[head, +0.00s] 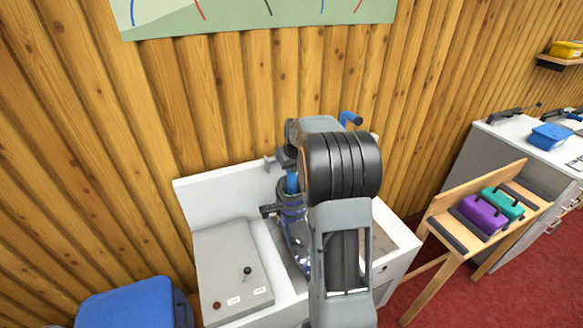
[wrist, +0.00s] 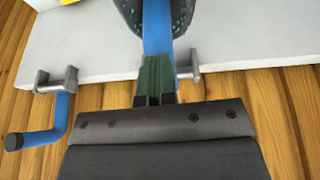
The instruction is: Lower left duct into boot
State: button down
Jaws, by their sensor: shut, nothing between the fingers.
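The left duct (head: 292,184) is a blue tube beside the white bench's back edge. It points down at the top of a blue-grey boot (head: 292,212) with buckles. In the wrist view the left duct (wrist: 158,32) runs from near a grey bracket to the speckled boot opening (wrist: 182,16); its far end is hidden there. My gripper (wrist: 155,62) is shut and empty, its dark green fingers over or against the duct; contact cannot be told. In the head view my arm hides part of the boot and bench.
The right duct (head: 351,119), a blue bent tube, sticks up behind my arm. The white bench (head: 222,195) has a panel with a knob (head: 247,271) at left. A blue bin (head: 135,305) stands lower left. A wooden rack (head: 455,225) with purple and teal cases stands right.

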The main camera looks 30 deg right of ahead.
jog(key=shift+s+a+f, duration=0.1)
jog(key=shift+s+f, duration=0.1)
jog(key=shift+f, duration=0.35)
jog(key=w+v, duration=0.1)
jog(key=v, duration=1.3)
jog(key=shift+s+r+p, duration=0.2)
jog(key=shift+r+p, duration=0.1)
jog(key=shift+r, duration=0.2)
jog(key=s+a+f+n, duration=0.1)
jog(key=s+a+f, duration=0.2)
jog(key=s+a, duration=0.6)
jog(key=s+a+f+n+t+y, duration=0.1)
jog(key=s+a+f, duration=0.2)
jog(key=s+a, duration=0.7)
jog(key=shift+s+a+f, duration=0.2)
jog(key=shift+f, duration=0.1)
jog(key=c, duration=1.9)
grip_release()
